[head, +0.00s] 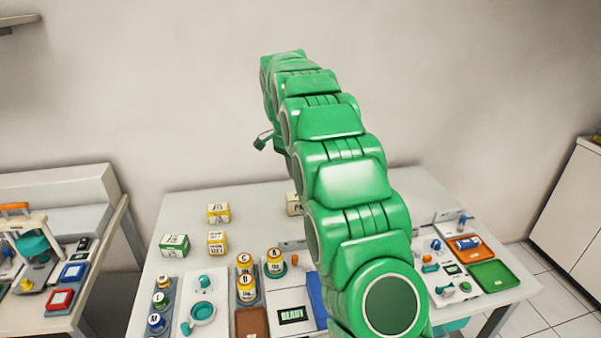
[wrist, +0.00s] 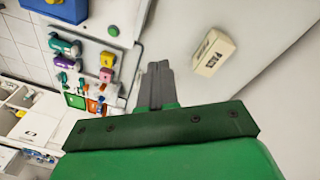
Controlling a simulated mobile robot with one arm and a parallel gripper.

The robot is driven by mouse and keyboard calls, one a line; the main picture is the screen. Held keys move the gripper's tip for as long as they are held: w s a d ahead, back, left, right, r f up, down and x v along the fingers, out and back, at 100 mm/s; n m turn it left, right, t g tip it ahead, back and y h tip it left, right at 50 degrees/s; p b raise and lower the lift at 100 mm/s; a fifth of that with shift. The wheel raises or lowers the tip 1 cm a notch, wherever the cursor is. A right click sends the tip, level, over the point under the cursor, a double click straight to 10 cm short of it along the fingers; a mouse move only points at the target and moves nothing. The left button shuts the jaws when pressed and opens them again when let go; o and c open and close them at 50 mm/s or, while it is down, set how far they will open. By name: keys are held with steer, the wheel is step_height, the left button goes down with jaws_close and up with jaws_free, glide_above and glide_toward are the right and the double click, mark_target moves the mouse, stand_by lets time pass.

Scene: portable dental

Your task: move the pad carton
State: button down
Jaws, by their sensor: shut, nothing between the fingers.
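A cream carton with dark lettering (wrist: 213,52) lies on the pale table in the wrist view, to the right of my fingertips and apart from them. It looks like the pad carton, but its print is too small to read surely. In the head view a cream carton (head: 294,204) shows beside my arm, which hides part of it. My gripper (wrist: 157,68) is shut and empty, its two fingers together over the table. In the head view the gripper itself is mostly hidden by my green arm.
Two yellow-and-white cartons (head: 218,212) (head: 217,242) and a green-and-white carton (head: 174,245) stand at the table's left. Labelled bottles (head: 246,287) stand in front. An orange tray (head: 467,248) and a green tray (head: 495,275) lie at right. A wall stands behind.

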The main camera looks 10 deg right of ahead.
steer(key=s+r+n, duration=0.1)
steer(key=s+r, duration=0.2)
steer(key=s, duration=0.3)
steer(key=shift+s+d+n, duration=0.2)
steer(key=shift+d+n, duration=0.1)
